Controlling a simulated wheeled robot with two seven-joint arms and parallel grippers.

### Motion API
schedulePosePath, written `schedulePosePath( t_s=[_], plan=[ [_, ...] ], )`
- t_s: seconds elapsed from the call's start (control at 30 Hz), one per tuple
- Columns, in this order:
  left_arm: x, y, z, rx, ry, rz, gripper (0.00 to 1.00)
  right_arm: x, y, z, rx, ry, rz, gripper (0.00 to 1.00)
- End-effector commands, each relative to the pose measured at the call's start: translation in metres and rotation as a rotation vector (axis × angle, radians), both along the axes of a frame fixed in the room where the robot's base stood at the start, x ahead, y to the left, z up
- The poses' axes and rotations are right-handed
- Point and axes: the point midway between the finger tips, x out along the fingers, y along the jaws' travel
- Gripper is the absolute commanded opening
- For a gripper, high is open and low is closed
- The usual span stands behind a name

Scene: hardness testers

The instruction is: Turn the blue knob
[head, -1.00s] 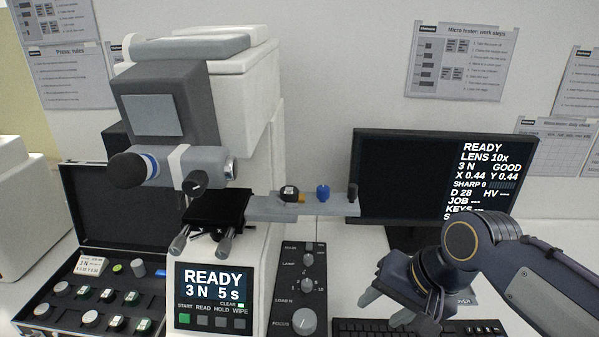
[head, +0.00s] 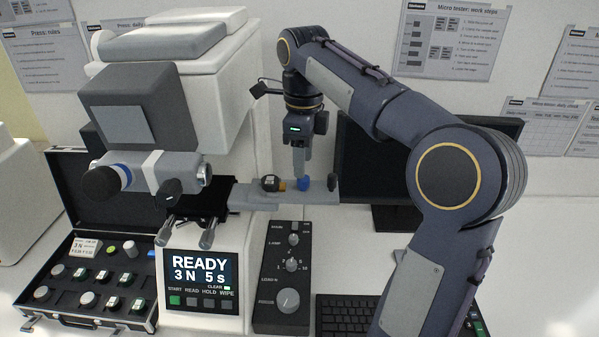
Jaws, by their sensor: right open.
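The small blue knob (head: 303,184) sits on the grey side arm (head: 258,198) of the micro tester, right of a black and orange knob (head: 270,183) and left of a black knob (head: 332,182). My right gripper (head: 300,170) points down just above and behind the blue knob. It is open, though its fingers overlap in this view and I cannot tell whether they touch the knob. My left gripper is out of view.
The tester's screen (head: 199,269) reads READY, 3 N, 5 s. A control box with dials (head: 283,285) stands below the side arm. An open case of samples (head: 60,262) is at left.

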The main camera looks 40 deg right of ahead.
Motion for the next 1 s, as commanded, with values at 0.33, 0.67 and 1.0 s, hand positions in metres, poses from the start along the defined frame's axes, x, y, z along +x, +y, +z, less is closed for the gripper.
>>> schedulePosePath(
  t_s=[0.33,0.67,1.0],
  plan=[
    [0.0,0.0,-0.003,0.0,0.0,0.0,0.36,0.0,0.0,-0.04,0.001,0.0,0.001,0.46],
    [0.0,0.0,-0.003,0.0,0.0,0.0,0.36,0.0,0.0,-0.042,0.001,-0.002,0.002,0.39],
    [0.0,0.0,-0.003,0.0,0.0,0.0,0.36,0.0,0.0,-0.042,0.001,-0.002,0.003,0.01]
  ],
)
